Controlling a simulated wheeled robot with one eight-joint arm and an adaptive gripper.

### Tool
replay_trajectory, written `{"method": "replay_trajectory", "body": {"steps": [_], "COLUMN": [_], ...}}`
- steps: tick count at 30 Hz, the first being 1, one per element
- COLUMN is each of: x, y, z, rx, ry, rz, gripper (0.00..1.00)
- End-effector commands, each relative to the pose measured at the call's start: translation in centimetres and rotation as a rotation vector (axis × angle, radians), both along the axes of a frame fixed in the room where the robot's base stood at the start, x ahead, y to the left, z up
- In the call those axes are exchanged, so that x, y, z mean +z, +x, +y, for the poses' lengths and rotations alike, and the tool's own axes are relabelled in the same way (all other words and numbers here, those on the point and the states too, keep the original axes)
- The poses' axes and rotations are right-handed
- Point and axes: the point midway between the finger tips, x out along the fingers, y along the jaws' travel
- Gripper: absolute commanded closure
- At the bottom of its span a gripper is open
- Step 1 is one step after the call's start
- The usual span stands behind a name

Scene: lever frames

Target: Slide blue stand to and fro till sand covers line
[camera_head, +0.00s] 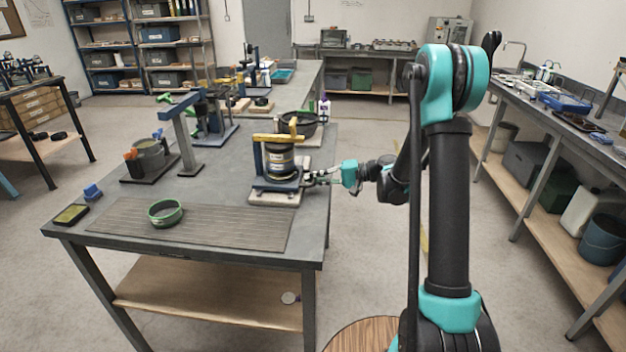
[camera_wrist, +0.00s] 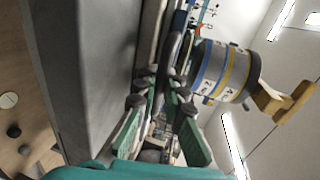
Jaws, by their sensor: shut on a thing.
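The blue stand (camera_head: 270,186) rests on a pale base plate (camera_head: 270,199) near the right edge of the grey table. It carries a dark, banded cylinder (camera_head: 279,161) under a yellow bar (camera_head: 280,139). In the wrist view the cylinder (camera_wrist: 222,72) shows blue and yellow bands, and the yellow bar (camera_wrist: 285,101) lies to its right. My gripper (camera_head: 308,180) reaches in from the right and is shut on the stand's right edge. Its green-padded fingers show in the wrist view (camera_wrist: 160,92); the held part is mostly hidden there. Sand and a line cannot be made out.
A green ring (camera_head: 165,213) lies on a ribbed mat (camera_head: 230,226) at the table's front. A dark bowl (camera_head: 298,123) is close behind the stand. Free floor lies right of the table.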

Motion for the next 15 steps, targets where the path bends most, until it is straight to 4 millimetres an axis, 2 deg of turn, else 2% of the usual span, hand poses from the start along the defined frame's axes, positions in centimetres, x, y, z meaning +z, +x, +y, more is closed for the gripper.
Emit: {"method": "replay_trajectory", "body": {"steps": [2, 5, 12, 15], "x": [0.0, -0.1, -0.1, -0.1], "y": [0.1, 1.4, 6.8, 8.0], "z": [0.0, -0.1, -0.3, -0.4], "rx": [0.0, -0.001, -0.002, -0.002], "ry": [-0.001, -0.001, -0.001, -0.001], "rz": [0.0, 0.0, 0.0, 0.0], "gripper": [1.0, 1.0, 1.0, 1.0]}}
